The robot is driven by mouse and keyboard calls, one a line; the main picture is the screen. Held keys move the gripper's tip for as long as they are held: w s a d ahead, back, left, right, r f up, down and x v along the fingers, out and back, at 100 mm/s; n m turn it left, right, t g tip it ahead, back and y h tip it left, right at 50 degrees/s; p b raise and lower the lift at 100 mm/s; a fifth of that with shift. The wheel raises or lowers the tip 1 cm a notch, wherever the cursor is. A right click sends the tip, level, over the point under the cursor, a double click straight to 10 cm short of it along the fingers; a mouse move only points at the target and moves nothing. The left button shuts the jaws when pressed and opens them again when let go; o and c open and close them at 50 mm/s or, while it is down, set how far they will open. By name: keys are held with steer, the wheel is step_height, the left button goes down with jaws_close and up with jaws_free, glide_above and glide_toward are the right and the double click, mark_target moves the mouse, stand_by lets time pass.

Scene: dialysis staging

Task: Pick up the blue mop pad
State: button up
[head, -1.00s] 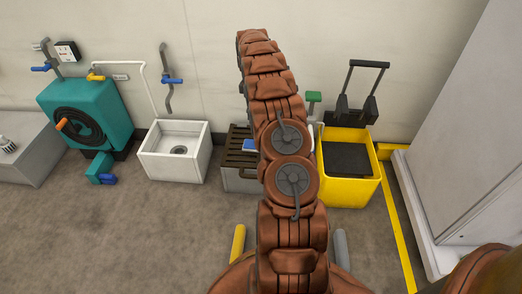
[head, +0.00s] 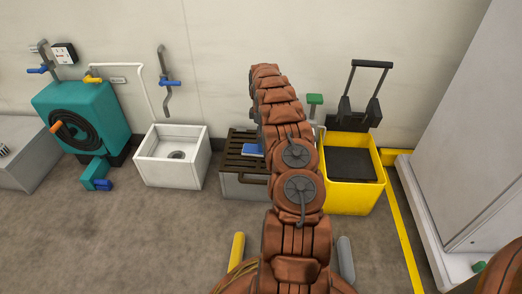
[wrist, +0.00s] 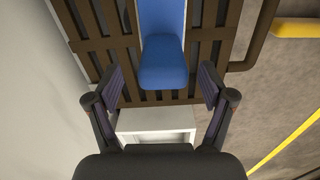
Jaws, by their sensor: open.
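The blue mop pad (wrist: 163,55) lies on a dark brown slatted top (wrist: 216,42) in the wrist view. Its near end is rounded and its far end runs out of the top of the picture. In the head view a small part of the blue pad (head: 253,150) shows on the slatted top (head: 238,143), just left of my arm, which hides the rest. My gripper (wrist: 160,85) is open and empty, with one finger on each side of the pad's near end. The gap in height between fingers and pad cannot be told. In the head view my arm hides the gripper.
A white basin (head: 172,170) stands left of the slatted unit, beside a teal hose reel (head: 85,118). A yellow bucket (head: 347,197) with a dark wringer stands on the right. A tall grey cabinet (head: 470,110) is further right. Floor in front is open.

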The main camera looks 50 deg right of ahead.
step_height(320, 180, down, 3)
steer(key=shift+a+f+b, duration=0.15)
steer(key=shift+f+b, duration=0.05)
steer(key=shift+b, duration=0.25)
steer(key=shift+r, duration=0.1)
steer(key=shift+c, duration=0.4)
jaws_close()
